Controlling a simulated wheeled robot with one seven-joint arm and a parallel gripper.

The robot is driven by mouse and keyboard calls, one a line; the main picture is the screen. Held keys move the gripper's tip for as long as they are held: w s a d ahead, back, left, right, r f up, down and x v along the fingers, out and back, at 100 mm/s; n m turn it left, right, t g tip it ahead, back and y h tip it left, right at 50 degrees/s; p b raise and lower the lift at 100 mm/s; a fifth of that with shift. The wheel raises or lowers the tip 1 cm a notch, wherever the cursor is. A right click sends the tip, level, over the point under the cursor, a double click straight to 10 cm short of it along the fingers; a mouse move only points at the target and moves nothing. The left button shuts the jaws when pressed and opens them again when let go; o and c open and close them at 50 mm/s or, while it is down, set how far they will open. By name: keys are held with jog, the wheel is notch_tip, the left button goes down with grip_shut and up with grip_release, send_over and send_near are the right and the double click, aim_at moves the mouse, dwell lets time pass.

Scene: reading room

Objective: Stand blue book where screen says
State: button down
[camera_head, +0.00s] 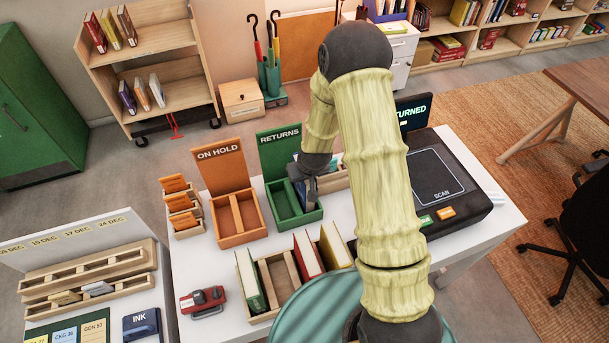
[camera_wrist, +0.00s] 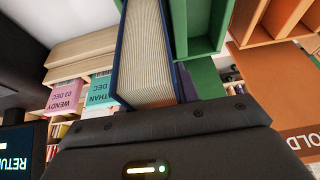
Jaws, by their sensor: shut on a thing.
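My gripper (camera_head: 309,188) is shut on the blue book, low over the green RETURNS box (camera_head: 274,202). In the wrist view the blue book (camera_wrist: 148,55) shows its dark blue cover edges and pale pages, beside the green box wall (camera_wrist: 203,28). In the head view the arm and gripper mostly hide the book, and I cannot tell whether it touches the box floor.
The orange ON HOLD box (camera_head: 238,222) stands just left of the green one. A wooden rack (camera_head: 275,272) with green, red and yellow books stands in front. A scan pad (camera_head: 440,178) lies to the right. Small card trays (camera_head: 182,208) stand at the left.

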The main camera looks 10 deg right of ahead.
jog(key=c, duration=0.9)
grip_release()
jog(key=shift+c, duration=0.2)
jog(key=b+v, duration=0.1)
jog(key=v, duration=1.6)
jog(key=shift+r+b, duration=0.2)
jog(key=shift+b, duration=0.2)
jog(key=shift+s, duration=0.1)
jog(key=s+d+r+m+g, duration=0.1)
jog(key=s+d, duration=0.2)
jog(key=s, duration=0.3)
jog(key=s+d+r+m+h, duration=0.1)
jog(key=s+d, duration=0.1)
jog(key=s, duration=0.4)
jog(key=shift+s+d+r+g, duration=0.2)
jog(key=shift+d+r+g, duration=0.15)
jog(key=shift+d+g, duration=0.05)
